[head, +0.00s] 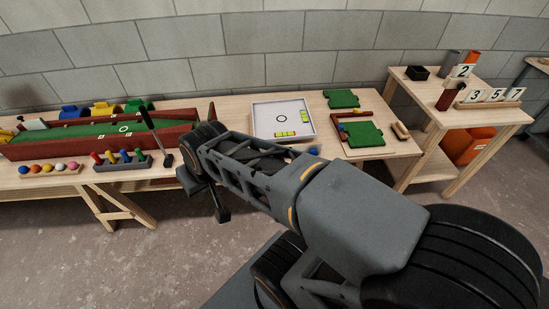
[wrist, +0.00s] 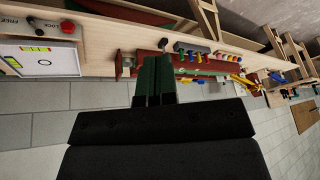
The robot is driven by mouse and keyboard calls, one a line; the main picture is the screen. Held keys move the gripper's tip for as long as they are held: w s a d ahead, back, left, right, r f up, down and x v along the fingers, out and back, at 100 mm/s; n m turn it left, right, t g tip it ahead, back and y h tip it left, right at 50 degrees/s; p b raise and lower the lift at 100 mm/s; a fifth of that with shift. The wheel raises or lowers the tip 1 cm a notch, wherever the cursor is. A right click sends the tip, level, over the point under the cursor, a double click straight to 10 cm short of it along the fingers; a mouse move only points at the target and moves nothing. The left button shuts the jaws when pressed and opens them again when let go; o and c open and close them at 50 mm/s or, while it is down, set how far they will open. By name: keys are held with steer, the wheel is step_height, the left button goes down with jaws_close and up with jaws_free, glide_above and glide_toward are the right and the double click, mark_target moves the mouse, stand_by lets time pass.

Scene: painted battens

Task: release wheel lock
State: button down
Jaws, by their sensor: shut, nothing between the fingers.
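A panel (wrist: 30,20) marked LOCK and FREE shows in the upper left corner of the wrist view, on the wooden bench beside the white tray (wrist: 38,58). A round red knob (wrist: 68,27) stands at its right end. The setting of the lock cannot be told. My gripper (wrist: 155,60) is shut and empty, its dark fingers together in the middle of the wrist view. The panel lies to the left of the fingers, apart from them. I cannot make out the panel in the head view, where my arm covers part of the bench front.
In the head view, the white tray (head: 260,106) stands mid-bench, with green boards (head: 365,134) to its right. A long green-floored board with red rails (head: 85,136), coloured balls (head: 47,169) and pegs (head: 120,159) lie left. A side table (head: 498,117) holds number cards. Bare floor lies in front.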

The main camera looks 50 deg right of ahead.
steer(key=w+d+f+m+t+b, duration=0.2)
steer(key=w+f+m+t+b, duration=0.4)
steer(key=w+f+b, duration=0.5)
steer(key=w+d+f+m+t+h+b, duration=0.2)
steer(key=w+d+f+m+h+b, duration=0.4)
steer(key=d+f+m+b, duration=0.4)
steer(key=s+d+f+m+g+h+b, duration=0.3)
steer(key=d+f+m+g+h+b, duration=0.1)
steer(key=d+m, duration=0.3)
steer(key=s+d+f+m+g+h+b, duration=0.3)
steer(key=d+f+m+h+b, duration=0.3)
steer(key=m, duration=0.3)
steer(key=shift+s+d+f+g+b, duration=0.2)
steer(key=shift+d+f+g+b, duration=0.3)
steer(key=shift+d+g+b, duration=0.25)
steer(key=shift+r+b+x, duration=0.25)
steer(key=shift+b+x, duration=0.4)
steer(key=shift+x, duration=1.65)
steer(key=shift+r+b+x, duration=0.2)
steer(key=shift+b+x, duration=0.45)
steer(key=shift+x, duration=1.7)
steer(key=shift+r+b+x, duration=0.25)
steer(key=shift+b+x, duration=0.4)
steer(key=shift+x, duration=1.65)
steer(key=shift+w+r, duration=0.1)
steer(key=shift+r, duration=0.05)
